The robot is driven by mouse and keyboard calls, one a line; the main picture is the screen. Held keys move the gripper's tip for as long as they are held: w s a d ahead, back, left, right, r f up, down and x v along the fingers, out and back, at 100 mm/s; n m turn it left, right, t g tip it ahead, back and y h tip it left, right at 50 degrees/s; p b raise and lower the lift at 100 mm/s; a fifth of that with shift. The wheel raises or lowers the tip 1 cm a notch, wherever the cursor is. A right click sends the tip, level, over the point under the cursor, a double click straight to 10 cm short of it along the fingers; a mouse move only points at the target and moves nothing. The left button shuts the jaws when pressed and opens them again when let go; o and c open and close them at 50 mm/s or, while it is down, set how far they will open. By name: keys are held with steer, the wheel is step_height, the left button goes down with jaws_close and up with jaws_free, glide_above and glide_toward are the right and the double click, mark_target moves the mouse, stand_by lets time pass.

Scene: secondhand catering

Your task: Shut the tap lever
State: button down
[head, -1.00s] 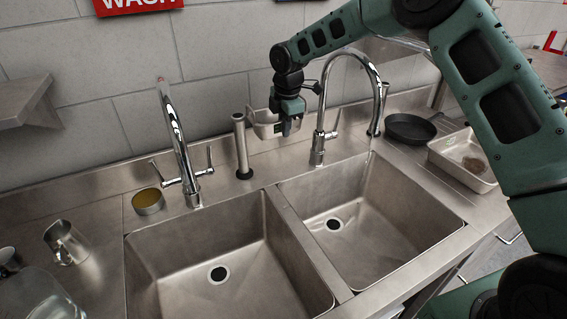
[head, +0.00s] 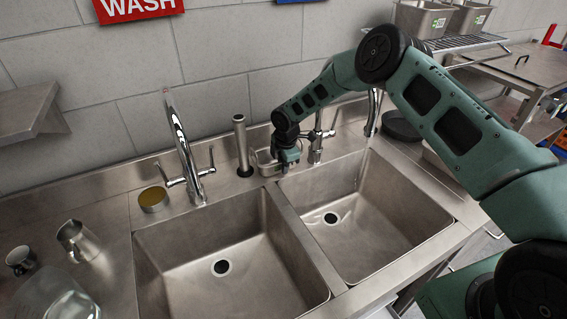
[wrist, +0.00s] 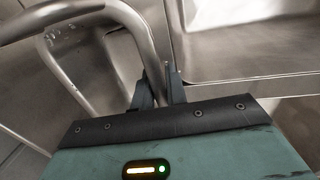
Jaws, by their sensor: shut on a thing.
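The right tap (head: 317,143) stands behind the right sink, its chrome spout (head: 374,112) arching up behind my arm. One lever (head: 333,121) shows on its right side; its left side is hidden by my gripper. My gripper (head: 287,168) points down just left of the tap body, over the sinks' back edge.
The left tap (head: 181,150) with its levers stands behind the left sink (head: 215,240). An upright metal post (head: 241,146) and a small metal container (head: 264,160) are left of my gripper. A dark pan (head: 400,125) lies right. Both sinks are empty.

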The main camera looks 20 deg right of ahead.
steer(key=c, duration=1.4)
jaws_free()
